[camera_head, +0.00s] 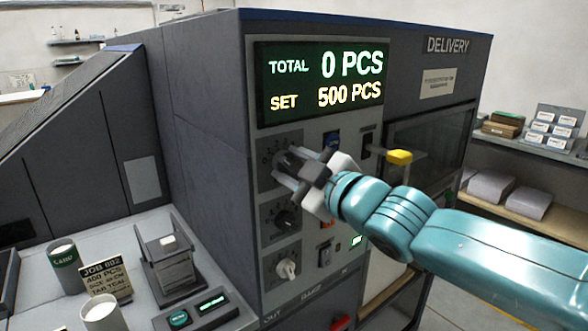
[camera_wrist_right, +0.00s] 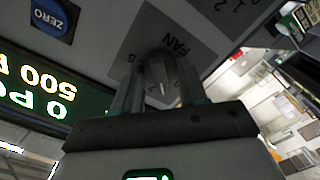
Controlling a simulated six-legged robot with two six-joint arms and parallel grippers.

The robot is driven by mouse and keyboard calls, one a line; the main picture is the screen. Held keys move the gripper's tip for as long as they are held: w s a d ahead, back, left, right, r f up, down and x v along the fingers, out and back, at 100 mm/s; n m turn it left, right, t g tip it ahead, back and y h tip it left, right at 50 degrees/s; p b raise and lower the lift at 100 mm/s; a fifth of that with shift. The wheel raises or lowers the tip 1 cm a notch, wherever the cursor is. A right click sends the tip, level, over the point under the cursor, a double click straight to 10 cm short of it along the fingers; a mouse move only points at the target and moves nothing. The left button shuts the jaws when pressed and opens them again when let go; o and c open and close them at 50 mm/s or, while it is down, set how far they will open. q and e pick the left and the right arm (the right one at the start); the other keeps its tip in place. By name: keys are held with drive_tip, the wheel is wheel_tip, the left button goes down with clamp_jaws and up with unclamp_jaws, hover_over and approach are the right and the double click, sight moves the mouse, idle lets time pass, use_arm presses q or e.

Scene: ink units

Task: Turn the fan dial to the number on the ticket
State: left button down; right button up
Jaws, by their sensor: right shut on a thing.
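The fan dial (camera_wrist_right: 159,66) is a dark round knob on a grey plate marked FAN, seen in the right wrist view. A light pointer line shows on it, but I cannot tell which number it points to. My right gripper (camera_head: 285,166) is shut on this dial, with one finger on each side. In the head view it covers most of the dial, on the top dial plate (camera_head: 267,151). The ticket (camera_head: 105,275) is a small tan card standing at lower left; it reads JOB 802 and 400 PCS, and its lower lines are too small to read. My left gripper is not in view.
The display (camera_head: 320,82) reads TOTAL 0 PCS and SET 500 PCS. Two more dials, a dark one (camera_head: 287,219) and a light one (camera_head: 286,269), sit below the gripper. A yellow handle (camera_head: 399,157) sticks out at right. Cups and a small stand (camera_head: 170,262) are at lower left.

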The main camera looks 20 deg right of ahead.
idle(0.4)
drive_tip(key=o, duration=1.1)
drive_tip(key=shift+c, duration=0.2)
drive_tip(key=shift+s, duration=0.1)
drive_tip(key=p+v, duration=0.5)
drive_tip(key=v, duration=1.1)
drive_tip(key=shift+s+r, duration=0.1)
drive_tip(key=shift+s, duration=0.05)
